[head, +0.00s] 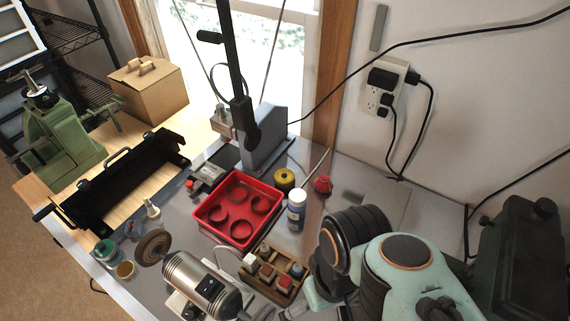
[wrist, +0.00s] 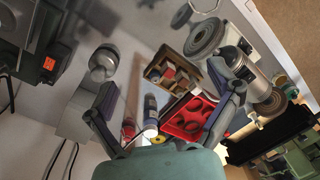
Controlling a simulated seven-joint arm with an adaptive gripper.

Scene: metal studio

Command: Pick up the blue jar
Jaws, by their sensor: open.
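The one blue jar-like container I can make out is a small upright bottle (head: 296,217) with a blue-and-white body and white cap. It stands on the grey metal bench right of the red tray in the head view. In the wrist view, the blue bottle (wrist: 150,108) appears between the spread fingers of my gripper (wrist: 162,80), apart from both. My gripper is open and empty. In the head view my arm comes in at the lower right, and its fingers are hidden or unclear. Whether the bottle is below the fingertips or level with them, I cannot tell.
The red tray (head: 214,216) with round rings, a yellow roll (head: 284,179), a red piece (head: 323,184) and a wooden box of small bottles (head: 245,274) are close by. A bench grinder (head: 203,287) is at the lower left of the box. A press (head: 265,143) stands behind.

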